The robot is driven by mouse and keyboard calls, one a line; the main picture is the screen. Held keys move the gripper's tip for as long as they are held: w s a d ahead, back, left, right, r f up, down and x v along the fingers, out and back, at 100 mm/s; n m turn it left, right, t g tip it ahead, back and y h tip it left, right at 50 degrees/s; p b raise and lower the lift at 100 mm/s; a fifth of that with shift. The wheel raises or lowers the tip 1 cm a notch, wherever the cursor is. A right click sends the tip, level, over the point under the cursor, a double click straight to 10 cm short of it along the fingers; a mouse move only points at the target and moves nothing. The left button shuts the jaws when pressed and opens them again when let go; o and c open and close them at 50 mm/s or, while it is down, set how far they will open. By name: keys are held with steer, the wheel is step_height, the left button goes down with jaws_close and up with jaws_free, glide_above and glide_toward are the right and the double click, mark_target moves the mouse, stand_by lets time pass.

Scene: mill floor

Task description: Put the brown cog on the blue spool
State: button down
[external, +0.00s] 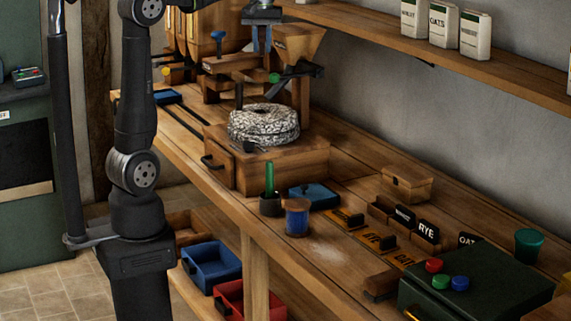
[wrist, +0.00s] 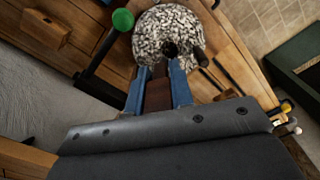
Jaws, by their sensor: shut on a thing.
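My gripper (external: 261,40) is high over the speckled millstone in the external view, near the top edge. In the wrist view its blue fingers (wrist: 158,82) are shut on a dark brown piece, which I take for the brown cog (wrist: 157,95). Its teeth cannot be made out, and I cannot pick it out in the external view. The blue spool (external: 297,218), with brown wooden ends, stands upright on the bench, in front of the mill and well below and to the right of my gripper. The spool does not show in the wrist view.
The millstone (external: 264,125) sits on a wooden box below my gripper, with a wooden hopper (external: 298,42) close beside. A dark cup with a green stick (external: 270,203) and a blue tray (external: 314,196) crowd the spool. Bare bench lies in front and right of it.

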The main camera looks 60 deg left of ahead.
steer(key=s+d+m, duration=0.2)
steer(key=d+m, duration=0.1)
steer(key=d, duration=0.9)
steer(key=s+d+m, duration=0.2)
steer(key=d+m, duration=0.1)
steer(key=d, duration=0.8)
steer(key=s+d+m, duration=0.6)
steer(key=s+d, duration=0.9)
steer(key=d, duration=0.1)
glide_above(295, 203)
steer(key=shift+n, duration=0.3)
step_height(295, 203, down, 25)
steer(key=shift+d+f, duration=0.15)
steer(key=shift+f, duration=2.05)
